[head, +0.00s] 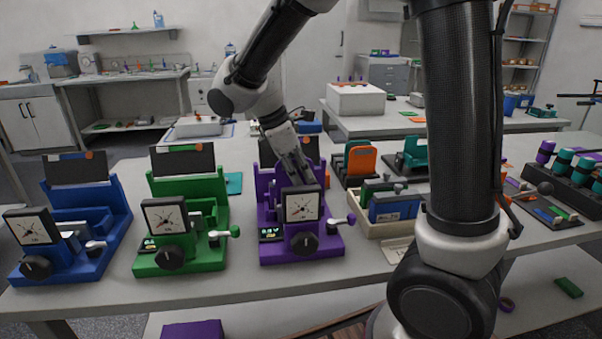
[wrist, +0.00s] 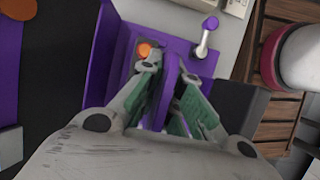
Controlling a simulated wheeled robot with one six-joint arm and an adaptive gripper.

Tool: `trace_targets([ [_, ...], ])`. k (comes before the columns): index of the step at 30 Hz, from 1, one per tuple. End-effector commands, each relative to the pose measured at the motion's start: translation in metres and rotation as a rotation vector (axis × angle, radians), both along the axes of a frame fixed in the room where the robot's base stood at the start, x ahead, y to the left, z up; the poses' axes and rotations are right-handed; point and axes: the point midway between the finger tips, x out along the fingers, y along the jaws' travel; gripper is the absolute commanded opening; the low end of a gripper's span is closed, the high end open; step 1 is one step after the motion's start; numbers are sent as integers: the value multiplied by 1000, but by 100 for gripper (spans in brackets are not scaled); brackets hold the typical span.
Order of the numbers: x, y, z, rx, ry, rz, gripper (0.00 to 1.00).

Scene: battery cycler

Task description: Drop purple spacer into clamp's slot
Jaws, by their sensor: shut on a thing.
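I cannot tell how deep the spacer sits in the slot.
A green clamp (head: 180,262) and a blue clamp (head: 85,255) stand to the left. A tray (head: 370,228) with blue and green blocks is to the right, near my arm. An orange piece (head: 360,160) stands in a rack behind it. The table front is clear.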

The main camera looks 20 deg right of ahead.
Motion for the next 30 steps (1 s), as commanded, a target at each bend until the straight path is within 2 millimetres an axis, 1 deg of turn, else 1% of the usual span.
trace_targets([
  [4,-1,0,-2,1,3,-1,0],
  [5,-1,0,-3,1,3,-1,10],
  [6,-1,0,-3,1,3,-1,18],
  [8,-1,0,-3,1,4,-2,28],
  [9,-1,0,-3,1,4,-2,32],
  [18,-1,0,-2,0,2,-1,32],
  [22,0,3,5,0,1,0,32],
  [26,2,12,26,3,-2,-1,32],
  [30,5,24,56,4,-1,1,32],
])
